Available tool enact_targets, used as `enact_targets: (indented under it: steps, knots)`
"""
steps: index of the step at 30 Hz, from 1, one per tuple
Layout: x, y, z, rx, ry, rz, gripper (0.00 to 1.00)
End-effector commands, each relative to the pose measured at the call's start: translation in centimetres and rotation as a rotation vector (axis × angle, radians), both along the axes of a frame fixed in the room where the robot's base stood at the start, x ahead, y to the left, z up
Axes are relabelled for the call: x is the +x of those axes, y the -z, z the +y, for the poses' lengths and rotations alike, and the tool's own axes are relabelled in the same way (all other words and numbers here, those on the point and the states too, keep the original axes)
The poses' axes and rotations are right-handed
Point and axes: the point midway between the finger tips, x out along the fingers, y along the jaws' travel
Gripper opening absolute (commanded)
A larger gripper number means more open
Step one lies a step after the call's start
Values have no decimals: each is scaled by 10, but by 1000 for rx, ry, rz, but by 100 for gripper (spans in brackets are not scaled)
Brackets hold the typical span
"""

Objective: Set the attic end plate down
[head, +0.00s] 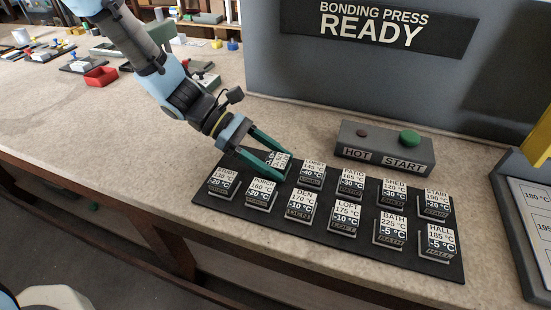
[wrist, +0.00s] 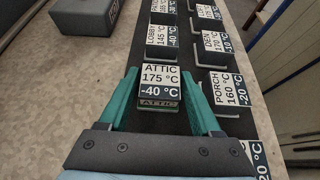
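The attic end plate is a small dark block with a white and blue label reading ATTIC 175 °C -40 °C (wrist: 160,86). It sits upright at the left end of the back row on a black mat (head: 330,244), and in the head view it is partly hidden by my fingers (head: 281,158). My gripper (wrist: 160,78) reaches down over it with one green finger on each side. In the head view my gripper (head: 276,160) is at the mat's back left corner.
Several similar labelled blocks fill the mat in two rows, including LOBBY (wrist: 162,37) just beyond and PORCH (wrist: 229,88) beside. A grey HOT/START box (head: 385,150) stands behind the mat, before the bonding press (head: 350,90).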

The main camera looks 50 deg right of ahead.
Motion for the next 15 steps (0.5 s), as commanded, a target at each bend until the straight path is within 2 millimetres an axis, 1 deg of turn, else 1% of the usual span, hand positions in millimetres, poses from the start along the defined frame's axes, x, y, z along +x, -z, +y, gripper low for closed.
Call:
enact_targets:
  steps: [1,6,13,15]
  knots:
    - [0,0,0,0,0,0,72]
    - [0,0,0,0,0,0,91]
    - [0,-1,0,0,0,0,92]
    - [0,-4,0,0,0,0,92]
